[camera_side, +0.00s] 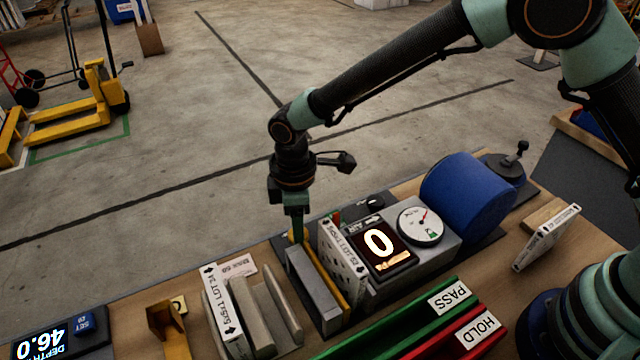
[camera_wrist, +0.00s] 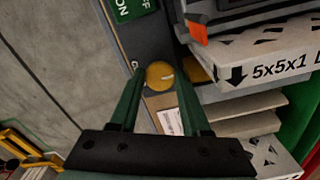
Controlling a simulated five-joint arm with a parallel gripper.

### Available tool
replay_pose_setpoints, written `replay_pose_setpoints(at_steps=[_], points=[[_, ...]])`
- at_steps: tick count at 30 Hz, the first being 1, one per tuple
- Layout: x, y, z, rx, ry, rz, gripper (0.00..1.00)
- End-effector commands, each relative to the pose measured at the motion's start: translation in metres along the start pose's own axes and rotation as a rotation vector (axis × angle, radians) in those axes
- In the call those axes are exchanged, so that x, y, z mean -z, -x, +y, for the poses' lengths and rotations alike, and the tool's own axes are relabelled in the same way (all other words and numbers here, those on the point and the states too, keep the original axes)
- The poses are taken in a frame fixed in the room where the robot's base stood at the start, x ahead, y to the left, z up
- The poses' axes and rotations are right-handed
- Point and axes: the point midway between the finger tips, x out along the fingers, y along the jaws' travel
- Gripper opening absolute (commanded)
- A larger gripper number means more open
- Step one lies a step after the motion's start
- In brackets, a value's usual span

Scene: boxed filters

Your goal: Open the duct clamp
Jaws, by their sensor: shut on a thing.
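A round yellow knob (camera_wrist: 159,76) with a white mark sits on the dark panel, between my fingertips in the wrist view. I take it as the clamp's knob; its label is mostly hidden. My gripper (camera_side: 297,236) points down at the far end of the grey duct fixture (camera_side: 313,290) in the side view, shut on the knob. A white boxed filter (camera_side: 343,262) stands upright in the fixture, beside a yellow plate (camera_side: 328,275). The filter (camera_wrist: 270,58) also shows at the right in the wrist view. Whether the clamp is open cannot be told.
A display reading 0 (camera_side: 380,246) and a dial gauge (camera_side: 421,224) stand right of the fixture, before a blue cylinder (camera_side: 466,195). Green PASS (camera_side: 400,318) and red HOLD (camera_side: 470,335) racks lie in front. Another filter (camera_side: 222,305) stands left; one leans (camera_side: 546,238) right.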

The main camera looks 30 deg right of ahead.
Motion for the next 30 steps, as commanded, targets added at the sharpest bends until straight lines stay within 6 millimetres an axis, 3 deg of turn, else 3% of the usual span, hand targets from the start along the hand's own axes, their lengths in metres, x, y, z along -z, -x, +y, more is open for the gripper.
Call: replay_pose_setpoints(at_steps=[1,3,16,30], points=[[0.0007,0.0015,0.0003,-0.001,0.002,0.002,0.51],[0.0007,0.0013,0.0002,-0.001,0.001,0.002,0.77],[0.0002,-0.0002,-0.0019,0.002,-0.065,-0.003,0.77],[0.0013,0.0,-0.0016,0.0,-0.561,0.001,0.77]])
